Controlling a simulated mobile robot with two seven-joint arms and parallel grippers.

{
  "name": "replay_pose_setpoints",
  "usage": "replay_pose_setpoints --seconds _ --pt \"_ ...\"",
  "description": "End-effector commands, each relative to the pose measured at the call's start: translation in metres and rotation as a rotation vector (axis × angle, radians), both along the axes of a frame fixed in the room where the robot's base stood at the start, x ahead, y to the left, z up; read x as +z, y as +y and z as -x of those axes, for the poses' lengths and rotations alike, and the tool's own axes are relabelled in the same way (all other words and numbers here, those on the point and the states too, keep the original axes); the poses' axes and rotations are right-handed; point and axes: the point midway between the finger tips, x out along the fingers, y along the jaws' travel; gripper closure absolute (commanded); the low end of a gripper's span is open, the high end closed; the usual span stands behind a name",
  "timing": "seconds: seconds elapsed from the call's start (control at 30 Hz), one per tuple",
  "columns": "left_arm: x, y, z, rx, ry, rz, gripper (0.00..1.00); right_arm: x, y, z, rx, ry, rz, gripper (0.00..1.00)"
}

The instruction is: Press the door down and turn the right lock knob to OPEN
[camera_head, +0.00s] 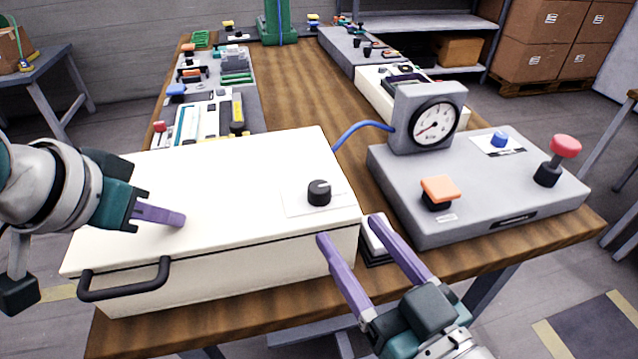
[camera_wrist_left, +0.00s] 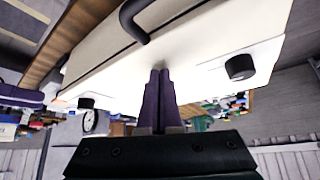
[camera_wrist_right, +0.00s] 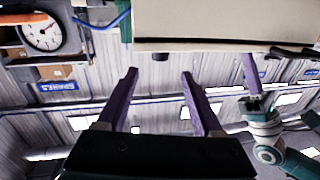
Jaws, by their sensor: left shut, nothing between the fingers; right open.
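The door is the white lid (camera_head: 250,165) of a low box, with a black handle (camera_head: 125,283) at its front left. It looks down or nearly so; I cannot tell whether a small gap remains. The right lock knob (camera_head: 319,193) is black, on a white label too small to read; it also shows in the left wrist view (camera_wrist_left: 86,103). The left knob (camera_wrist_left: 240,67) is hidden behind my arm in the head view. My left gripper (camera_head: 182,220) is shut and empty, fingertips at the lid; contact is unclear. My right gripper (camera_head: 348,229) is open and empty near the box's front right corner.
A grey panel (camera_head: 470,190) with a gauge (camera_head: 434,121), orange button (camera_head: 439,190) and red-topped lever (camera_head: 564,150) stands right of the box. A blue cable (camera_head: 358,128) runs behind the lid. More panels line the wooden table; its middle strip is clear.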

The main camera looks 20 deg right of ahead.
Motion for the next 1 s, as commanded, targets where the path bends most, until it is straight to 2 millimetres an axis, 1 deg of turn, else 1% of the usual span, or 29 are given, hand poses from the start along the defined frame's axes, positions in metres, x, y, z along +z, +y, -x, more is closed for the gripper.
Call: replay_pose_setpoints --seconds 0.03,0.2,0.37,0.5,0.7,1.0 --pt "-0.003 0.001 0.002 0.001 0.008 -0.005 1.0 0.002 0.002 -0.012 0.0 -0.004 -0.002 0.32" --pt "-0.003 0.001 0.002 0.001 0.009 -0.005 1.0 0.001 0.009 -0.047 0.0 -0.002 -0.001 0.32" --pt "-0.003 0.001 0.002 0.001 0.009 -0.005 1.0 0.002 0.015 -0.074 0.0 -0.001 0.0 0.32" --pt "-0.003 0.002 0.002 0.001 0.008 -0.005 1.0 -0.001 0.017 -0.085 -0.001 0.001 -0.001 0.32" --pt "-0.003 0.002 0.002 0.001 0.009 -0.005 1.0 0.0 0.019 -0.095 -0.001 0.0 0.0 0.32" --pt "-0.003 0.002 0.002 0.002 0.008 -0.006 1.0 0.0 0.02 -0.098 0.0 0.001 -0.001 0.32"
